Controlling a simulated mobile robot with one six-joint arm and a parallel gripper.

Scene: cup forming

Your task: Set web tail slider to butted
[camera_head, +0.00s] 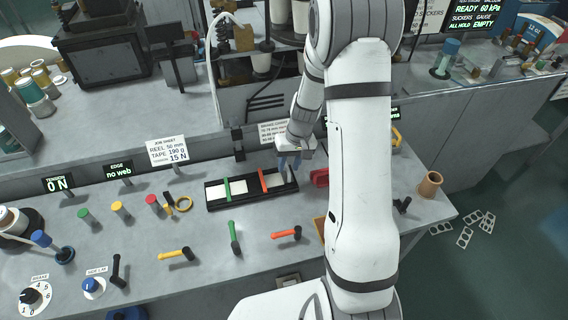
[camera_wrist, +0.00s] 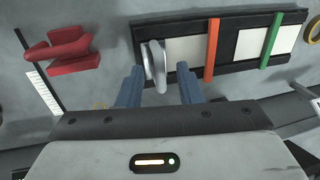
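A black panel (camera_head: 252,201) with white windows lies on the bench, crossed by a green strip (camera_head: 228,188) and an orange-red strip (camera_head: 263,180). In the wrist view the panel (camera_wrist: 236,77) shows the orange strip (camera_wrist: 212,50) and the green strip (camera_wrist: 271,40). A silver knob (camera_wrist: 155,65) stands near the panel's end, apart from the orange strip. My gripper (camera_head: 289,163) is over the panel's right end. In the wrist view my gripper's (camera_wrist: 159,84) blue fingers are apart, one on each side of the knob, with visible gaps. No label reading butted is legible.
A red clamp-like part (camera_head: 320,178) lies just right of the panel; it also shows in the wrist view (camera_wrist: 72,55). Yellow (camera_head: 176,254), green (camera_head: 234,237) and orange (camera_head: 287,233) levers stand in front. A yellow ring (camera_head: 183,203) lies at left.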

